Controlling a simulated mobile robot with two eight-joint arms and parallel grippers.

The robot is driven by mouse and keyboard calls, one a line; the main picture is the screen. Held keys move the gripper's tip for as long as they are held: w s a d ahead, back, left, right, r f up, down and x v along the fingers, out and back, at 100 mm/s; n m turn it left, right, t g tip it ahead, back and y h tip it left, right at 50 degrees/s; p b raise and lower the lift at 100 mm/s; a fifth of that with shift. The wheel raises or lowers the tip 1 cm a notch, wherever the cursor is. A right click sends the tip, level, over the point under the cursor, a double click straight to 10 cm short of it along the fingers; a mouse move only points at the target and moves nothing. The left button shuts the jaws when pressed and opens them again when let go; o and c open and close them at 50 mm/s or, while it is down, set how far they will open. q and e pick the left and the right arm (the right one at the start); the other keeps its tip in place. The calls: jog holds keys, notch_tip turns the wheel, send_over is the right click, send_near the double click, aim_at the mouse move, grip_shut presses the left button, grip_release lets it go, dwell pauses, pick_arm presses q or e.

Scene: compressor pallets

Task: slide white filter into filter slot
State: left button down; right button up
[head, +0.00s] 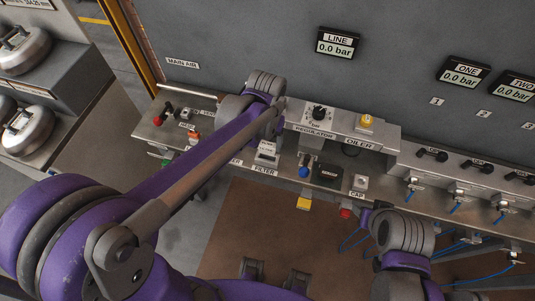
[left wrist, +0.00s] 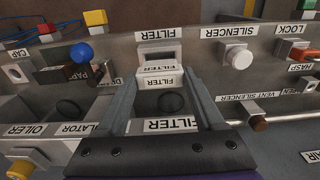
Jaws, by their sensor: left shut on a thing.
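My left gripper (left wrist: 158,84) is shut on the white filter (left wrist: 157,79), a pale block held between its two fingertips in the left wrist view. The filter slot (left wrist: 159,53) is a white frame with a dark opening, right beyond the filter, under a FILTER label. The filter looks close to the slot's edge; I cannot tell whether they touch. In the head view the white filter area (head: 267,151) shows just beyond my left wrist, above the FILTER label. My left fingers are mostly hidden there by the wrist. My right arm shows at lower right, without clear fingers.
The steel bench holds a regulator knob (head: 319,113), a yellow oiler part (head: 366,121) and a black box (head: 327,174). In the left wrist view, a blue ball knob (left wrist: 81,52) is left of the slot and a white silencer (left wrist: 238,57) right of it.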

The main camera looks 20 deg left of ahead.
pick_arm(q)
jog(key=shift+r, duration=0.35)
pick_arm(e)
jog(key=shift+r, duration=0.25)
pick_arm(q)
jog(key=shift+r, duration=0.15)
pick_arm(e)
jog(key=shift+w+r, duration=0.1)
pick_arm(q)
jog(key=shift+r, duration=0.1)
